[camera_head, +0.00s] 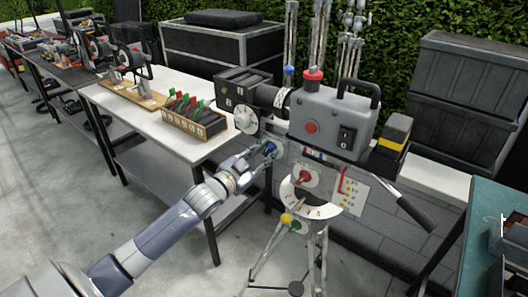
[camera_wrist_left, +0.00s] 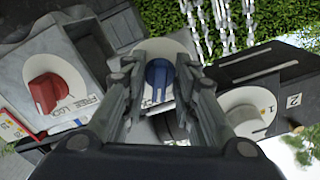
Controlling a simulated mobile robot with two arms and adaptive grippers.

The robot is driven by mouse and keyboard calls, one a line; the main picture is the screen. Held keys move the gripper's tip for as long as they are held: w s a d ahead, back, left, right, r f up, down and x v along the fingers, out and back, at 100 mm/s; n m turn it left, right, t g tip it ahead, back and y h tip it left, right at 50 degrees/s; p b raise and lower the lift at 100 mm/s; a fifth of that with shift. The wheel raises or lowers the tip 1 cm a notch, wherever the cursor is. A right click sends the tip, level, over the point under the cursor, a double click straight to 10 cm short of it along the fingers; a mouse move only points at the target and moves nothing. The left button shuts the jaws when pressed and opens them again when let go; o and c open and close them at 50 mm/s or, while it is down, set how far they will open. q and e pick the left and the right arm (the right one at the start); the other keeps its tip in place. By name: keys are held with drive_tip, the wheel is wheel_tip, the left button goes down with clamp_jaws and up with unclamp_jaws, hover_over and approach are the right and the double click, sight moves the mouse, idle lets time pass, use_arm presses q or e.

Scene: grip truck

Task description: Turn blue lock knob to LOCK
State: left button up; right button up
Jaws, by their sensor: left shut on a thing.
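The blue lock knob (camera_wrist_left: 159,79) sits on a white round dial in the middle of the left wrist view. It also shows small in the head view (camera_head: 270,148), on the left side of the grey camera rig. My left gripper (camera_wrist_left: 160,82) has its fingers on both sides of the blue knob and is shut on it. In the head view my left gripper (camera_head: 262,155) reaches the rig from the lower left. The knob's dial lettering is hidden by the fingers. My right gripper is not in view.
A red knob (camera_wrist_left: 46,93) with a FREE/LOCK dial is beside it. A grey knob (camera_wrist_left: 243,121) on a numbered dial is on the other side. The rig's grey control box (camera_head: 335,120) is above. A pan handle (camera_head: 412,210) sticks out right. A white table (camera_head: 150,125) stands left.

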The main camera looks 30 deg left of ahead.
use_arm(q)
drive_tip(key=shift+m, duration=0.6)
drive_tip(key=o, duration=0.7)
drive_tip(key=shift+s, duration=0.1)
drive_tip(key=s, duration=0.8)
drive_tip(key=s+a, duration=0.1)
drive_tip(key=s, duration=0.2)
drive_tip(key=shift+s, duration=0.4)
